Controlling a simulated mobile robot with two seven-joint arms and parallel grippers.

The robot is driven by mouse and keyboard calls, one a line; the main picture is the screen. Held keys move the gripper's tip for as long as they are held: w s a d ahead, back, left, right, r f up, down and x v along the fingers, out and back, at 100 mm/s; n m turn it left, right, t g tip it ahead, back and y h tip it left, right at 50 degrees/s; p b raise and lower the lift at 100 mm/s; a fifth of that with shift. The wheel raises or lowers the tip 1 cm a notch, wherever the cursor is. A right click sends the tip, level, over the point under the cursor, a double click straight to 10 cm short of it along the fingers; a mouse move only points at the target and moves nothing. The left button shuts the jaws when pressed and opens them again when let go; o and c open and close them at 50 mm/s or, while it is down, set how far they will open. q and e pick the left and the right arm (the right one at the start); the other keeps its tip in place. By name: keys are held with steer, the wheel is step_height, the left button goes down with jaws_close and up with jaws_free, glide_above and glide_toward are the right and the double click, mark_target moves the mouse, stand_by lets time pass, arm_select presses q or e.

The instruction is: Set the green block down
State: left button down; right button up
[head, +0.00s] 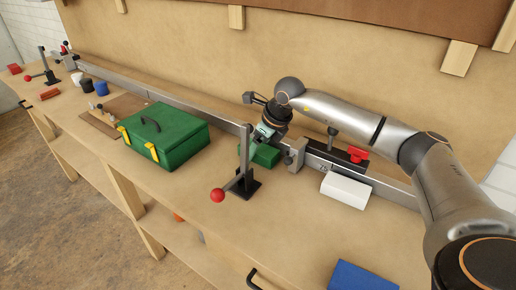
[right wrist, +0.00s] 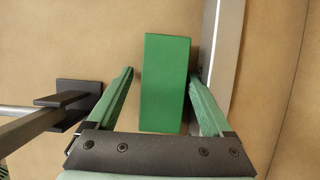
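The green block (head: 264,156) lies on the workbench beside the long metal rail, just left of a grey clamp block. My right gripper (head: 261,134) is over it, pointing down. In the right wrist view the green block (right wrist: 165,84) is between the two green fingers. The fingers are spread wider than the block, with a clear gap on the left and a very small one on the right. Contact on the right side is hard to tell. My left gripper is in neither view.
A toggle clamp with a red ball handle (head: 217,195) stands close in front of the block. A green toolbox (head: 164,138) is to the left. A white block (head: 346,190) and a red-knobbed clamp (head: 357,154) are to the right. A blue block (head: 362,277) lies at the front edge.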

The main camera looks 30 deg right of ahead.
steer(key=shift+w+d, duration=0.1)
steer(key=shift+d, duration=0.2)
steer(key=v, duration=1.1)
steer(key=shift+a+r, duration=0.1)
steer(key=shift+a, duration=0.1)
steer(key=shift+s+r, duration=0.4)
steer(key=shift+r, duration=0.2)
